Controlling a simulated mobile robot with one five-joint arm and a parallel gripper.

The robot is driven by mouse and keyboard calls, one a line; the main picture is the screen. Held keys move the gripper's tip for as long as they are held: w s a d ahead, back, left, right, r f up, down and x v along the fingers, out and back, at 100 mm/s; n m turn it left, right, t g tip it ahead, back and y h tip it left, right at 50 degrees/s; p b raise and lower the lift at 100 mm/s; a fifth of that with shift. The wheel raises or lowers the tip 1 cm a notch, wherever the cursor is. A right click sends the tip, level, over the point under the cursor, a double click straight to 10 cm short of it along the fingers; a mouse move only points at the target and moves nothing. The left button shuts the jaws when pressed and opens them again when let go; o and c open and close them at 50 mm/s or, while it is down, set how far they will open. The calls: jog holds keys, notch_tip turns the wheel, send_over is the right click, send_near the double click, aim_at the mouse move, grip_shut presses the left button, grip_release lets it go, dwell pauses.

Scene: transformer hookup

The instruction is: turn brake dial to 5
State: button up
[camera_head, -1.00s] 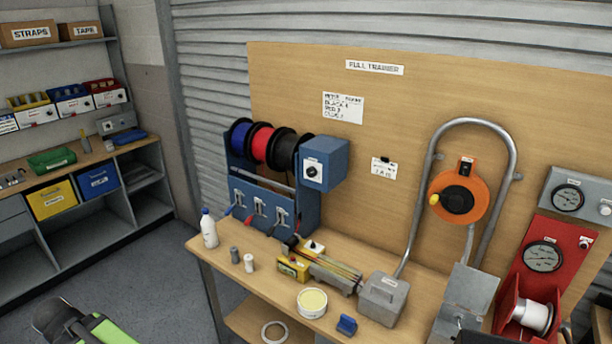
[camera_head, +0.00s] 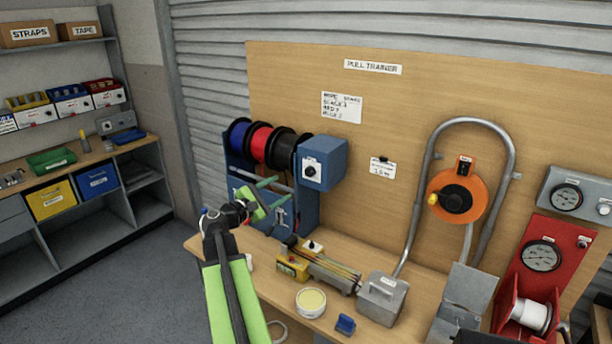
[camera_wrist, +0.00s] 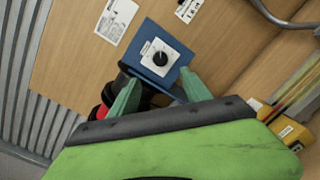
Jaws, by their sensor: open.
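The brake dial (camera_head: 311,171) is a black knob on a white plate, on the front of a blue box (camera_head: 333,157) beside the cable spools. In the wrist view the dial (camera_wrist: 160,58) is ahead of the fingers, and the blue box (camera_wrist: 140,44) is tilted. The dial's markings are too small to read. My gripper (camera_head: 274,192) is open and empty, left of and below the dial in the head view. In the wrist view my gripper (camera_wrist: 160,90) has its two green fingers spread apart, with the dial beyond their tips, apart from them.
Blue, red and black spools (camera_head: 259,142) sit left of the box in a blue rack. The bench below holds a yellow block (camera_head: 292,267), a tub (camera_head: 311,301) and a grey box (camera_head: 381,297). An orange reel (camera_head: 458,197) and bent pipe stand to the right.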

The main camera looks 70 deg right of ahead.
aim_at(309, 173)
jog(key=x, duration=1.3)
jog(key=shift+s+d+f, duration=0.1)
jog(key=shift+s+d, duration=0.05)
jog(key=shift+d, duration=0.2)
grip_shut()
